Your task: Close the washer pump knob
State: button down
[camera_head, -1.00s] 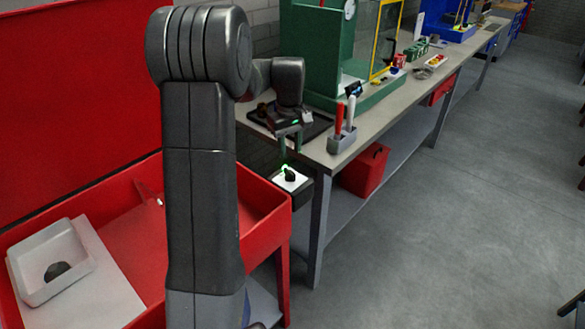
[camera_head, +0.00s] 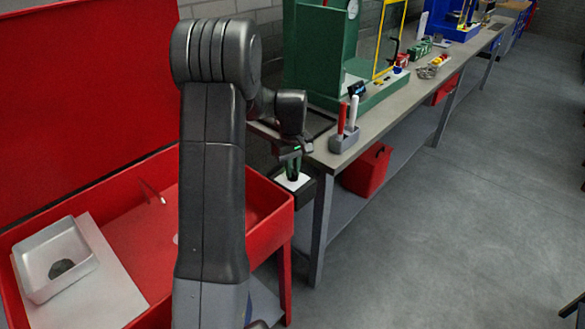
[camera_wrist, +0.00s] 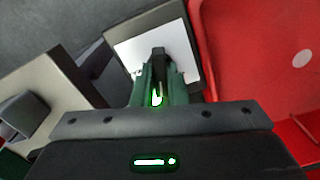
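The washer pump knob (camera_wrist: 158,54) is a dark bar-shaped knob on the white face of a dark box (camera_wrist: 194,36) beside the red washer. In the head view the white plate (camera_head: 292,181) shows, but my fingers mostly hide the knob. My gripper (camera_wrist: 160,75) has green fingers, one on each side of the knob, close against it. In the head view my gripper (camera_head: 293,171) points down onto the box, with its fingers close together. A green light glows between the fingers in the wrist view.
The red washer tub (camera_head: 265,213) is left of the box, with a grey tray (camera_head: 50,262) inside. The workbench (camera_head: 372,128) stands to the right, with a grey pen holder (camera_head: 343,142) near its corner. A red bin (camera_head: 368,170) is under it.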

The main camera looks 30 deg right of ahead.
jog(key=shift+n, duration=1.8)
jog(key=c, duration=1.4)
grip_release()
jog(key=shift+c, duration=0.2)
jog(key=shift+r, duration=0.1)
notch_tip(320, 180, up, 14)
jog(key=shift+b, duration=0.45)
jog(key=shift+f, duration=0.25)
